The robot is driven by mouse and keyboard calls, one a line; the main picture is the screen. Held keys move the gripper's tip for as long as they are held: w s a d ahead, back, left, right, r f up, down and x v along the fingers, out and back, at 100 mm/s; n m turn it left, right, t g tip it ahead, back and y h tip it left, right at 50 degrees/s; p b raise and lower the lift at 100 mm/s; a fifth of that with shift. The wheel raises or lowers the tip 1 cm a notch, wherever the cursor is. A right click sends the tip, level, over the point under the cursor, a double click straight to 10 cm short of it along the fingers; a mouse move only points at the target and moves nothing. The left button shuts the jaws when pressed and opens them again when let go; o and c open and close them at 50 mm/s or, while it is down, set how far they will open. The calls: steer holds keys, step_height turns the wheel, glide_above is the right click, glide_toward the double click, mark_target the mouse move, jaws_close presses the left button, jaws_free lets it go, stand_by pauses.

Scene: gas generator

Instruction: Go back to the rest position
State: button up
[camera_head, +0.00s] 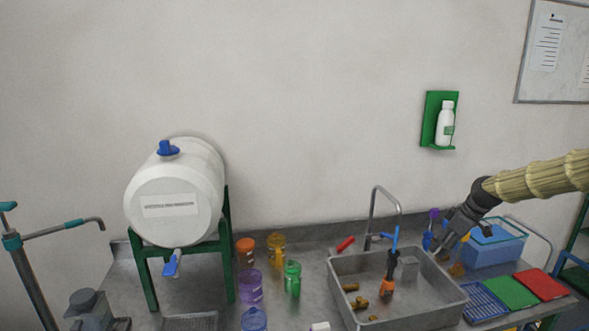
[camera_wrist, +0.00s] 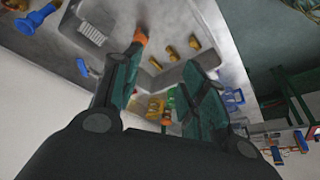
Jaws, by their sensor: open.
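My gripper (camera_head: 447,240) is at the right in the head view, at the end of my arm in its tan ribbed sleeve. It is above the right rim of the metal sink (camera_head: 450,300), close to the blue box (camera_head: 497,248). In the wrist view my gripper's two fingers (camera_wrist: 160,85) stand apart with nothing held between them. The sink (camera_wrist: 205,50) shows beyond the fingers in that view. An orange and black tool (camera_head: 387,285) stands in the sink beside several brass fittings (camera_head: 361,302).
A white barrel (camera_head: 175,200) stands on a green frame (camera_head: 230,265) at the left. Several coloured bottles, one green (camera_head: 292,280), stand left of the sink. Blue, green and red trays (camera_head: 512,291) lie at the right. A white bottle (camera_head: 445,125) hangs on the wall.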

steer(key=s+a+f+m, duration=0.1)
steer(key=s+a+f, duration=0.35)
steer(key=f, duration=0.35)
steer(key=s+a+f+m+g, duration=0.1)
steer(key=s+a+f, duration=0.3)
steer(key=a+f, duration=0.3)
steer(key=s+a+f+m, duration=0.1)
steer(key=s+a+f, duration=0.35)
steer(key=f, duration=0.45)
steer(key=s+a+f+m, duration=0.1)
steer(key=s+a+f, duration=0.1)
steer(key=s+f, duration=0.3)
steer(key=s+a+f+m+g+h, duration=0.1)
steer(key=s+a+f, duration=0.15)
steer(key=s, duration=0.45)
steer(key=s+a+f+m, duration=0.1)
steer(key=s+a+f, duration=0.1)
steer(key=s+f, duration=0.35)
steer(key=s+m+g+h, duration=0.1)
steer(key=s+m+h, duration=0.15)
steer(key=s, duration=2.35)
step_height(320, 180, down, 11)
steer(key=w+b, duration=0.1)
steer(key=b, duration=0.9)
steer(key=shift+a+r+m, duration=0.15)
steer(key=shift+a+m, duration=0.1)
steer(key=shift+m, duration=0.1)
